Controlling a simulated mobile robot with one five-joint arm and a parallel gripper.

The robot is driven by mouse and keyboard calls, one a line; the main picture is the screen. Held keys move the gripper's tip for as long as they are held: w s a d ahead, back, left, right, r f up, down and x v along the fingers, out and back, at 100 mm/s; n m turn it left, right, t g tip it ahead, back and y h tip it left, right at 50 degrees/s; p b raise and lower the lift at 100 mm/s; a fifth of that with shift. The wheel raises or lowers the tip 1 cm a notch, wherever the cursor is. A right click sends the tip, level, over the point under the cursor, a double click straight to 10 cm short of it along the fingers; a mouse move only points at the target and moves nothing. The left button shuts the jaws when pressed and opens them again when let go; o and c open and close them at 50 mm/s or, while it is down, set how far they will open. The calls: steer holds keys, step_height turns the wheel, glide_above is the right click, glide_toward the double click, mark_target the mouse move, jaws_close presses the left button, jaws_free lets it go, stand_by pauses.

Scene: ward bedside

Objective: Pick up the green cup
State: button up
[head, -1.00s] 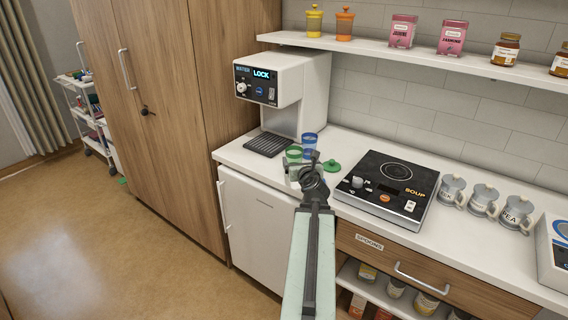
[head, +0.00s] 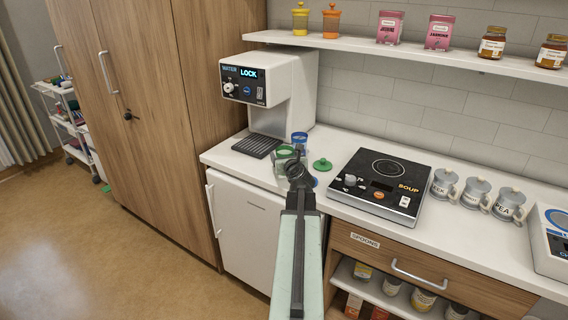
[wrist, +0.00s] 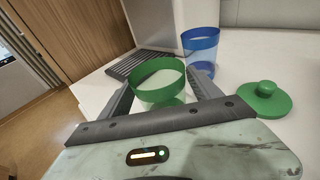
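The green cup (head: 284,153) stands on the white counter by the dispenser. In the wrist view the green cup (wrist: 159,82) shows its green rim and clear lower body between the fingers of my gripper (wrist: 162,78). The fingers are spread, one on each side of the cup; whether they touch it is hard to tell. In the head view my gripper (head: 293,162) is at the cup's near side and hides its lower part. A blue cup (wrist: 201,50) stands just behind it; it also shows in the head view (head: 299,139).
A green lid (wrist: 265,101) lies right of the cup. A black drip grate (head: 257,145) lies behind left, under the water dispenser (head: 270,85). A soup hotplate (head: 376,187) is to the right, with grey mugs (head: 477,194) beyond. A shelf (head: 400,53) runs above.

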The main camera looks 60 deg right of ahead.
steer(key=c, duration=1)
steer(key=shift+r, duration=0.1)
step_height(320, 180, up, 10)
steer(key=p, duration=1)
